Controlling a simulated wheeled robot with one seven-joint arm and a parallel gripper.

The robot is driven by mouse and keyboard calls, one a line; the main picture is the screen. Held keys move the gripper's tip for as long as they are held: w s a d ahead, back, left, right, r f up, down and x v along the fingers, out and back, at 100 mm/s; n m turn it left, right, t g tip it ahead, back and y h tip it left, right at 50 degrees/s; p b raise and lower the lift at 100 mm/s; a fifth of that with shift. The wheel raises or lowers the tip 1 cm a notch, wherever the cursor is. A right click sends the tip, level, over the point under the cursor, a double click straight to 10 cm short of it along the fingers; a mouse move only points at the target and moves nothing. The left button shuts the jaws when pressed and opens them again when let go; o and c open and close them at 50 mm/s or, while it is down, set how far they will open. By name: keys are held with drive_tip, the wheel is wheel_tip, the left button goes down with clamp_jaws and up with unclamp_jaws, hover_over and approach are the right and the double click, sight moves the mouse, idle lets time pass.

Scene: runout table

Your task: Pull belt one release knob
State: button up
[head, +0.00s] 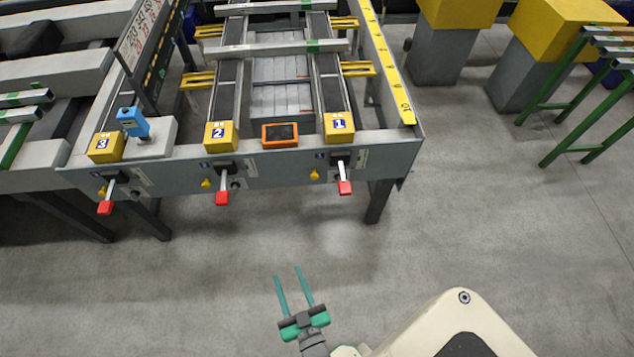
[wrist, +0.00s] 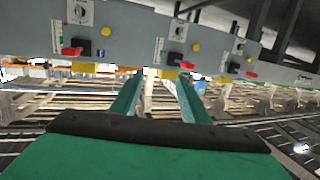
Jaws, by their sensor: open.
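Belt one's station is at the right end of the grey front panel, under the yellow block marked 1 (head: 339,127). A lever with a red grip (head: 345,187) sticks out there, and a small yellow knob (head: 314,175) sits to its left. I cannot tell for sure which is the release knob. My gripper (head: 287,272) is open and empty, its green fingers pointing toward the panel, well short of it and touching nothing. In the wrist view the panel looks upside down, with several red grips above my gripper (wrist: 157,76).
Similar red-grip levers stand under block 2 (head: 222,198) and block 3 (head: 105,207). An orange-framed screen (head: 280,135) and a blue device (head: 133,122) sit on top. Table legs (head: 378,202) stand below. A green-legged roller stand (head: 570,110) is at right. The floor before the panel is clear.

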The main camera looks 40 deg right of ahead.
drive_tip(key=w+d+f+m+h, duration=0.25)
drive_tip(key=w+d+f, duration=0.25)
drive_tip(key=w+d, duration=0.35)
drive_tip(key=h, duration=0.3)
approach(315, 177)
drive_tip(key=shift+m+g+y, duration=0.25)
drive_tip(key=shift+m+g, duration=0.05)
drive_tip(key=shift+m, duration=0.15)
drive_tip(key=x, duration=0.7)
drive_tip(key=shift+w+d+r, duration=0.15)
drive_tip(key=shift+w+d, duration=0.05)
drive_tip(key=shift+w, duration=0.1)
